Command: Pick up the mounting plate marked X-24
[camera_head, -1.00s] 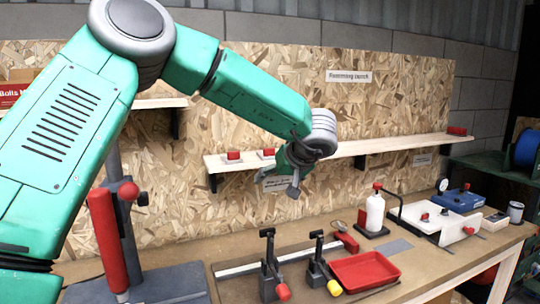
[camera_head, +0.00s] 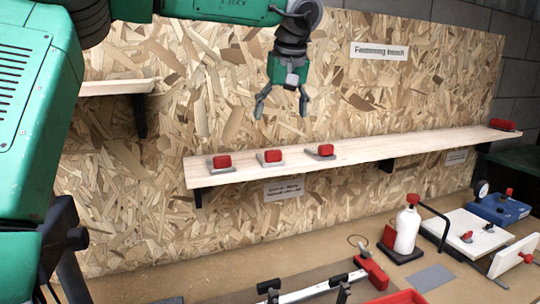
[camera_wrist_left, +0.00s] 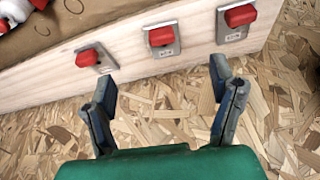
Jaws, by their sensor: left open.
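Three grey mounting plates with red grips stand in a row on the wooden wall shelf (camera_head: 370,150): a left plate (camera_head: 221,165), a middle plate (camera_head: 271,160) and a right plate (camera_head: 321,154). Their small labels are too small to read, so I cannot tell which is X-24. My left gripper (camera_head: 282,108) is open and empty, fingers pointing down, above the middle and right plates in the picture. In the left wrist view, three plates, one of them in the middle (camera_wrist_left: 161,40), lie beyond the open fingertips (camera_wrist_left: 161,76), apart from them. My right gripper is out of view.
A chipboard wall (camera_head: 200,60) stands behind the shelf. Another red item (camera_head: 503,124) sits at the shelf's far right end. The bench below holds a white bottle (camera_head: 407,230), a blue box (camera_head: 500,208) and a red clamp part (camera_head: 371,272). The shelf's middle right is clear.

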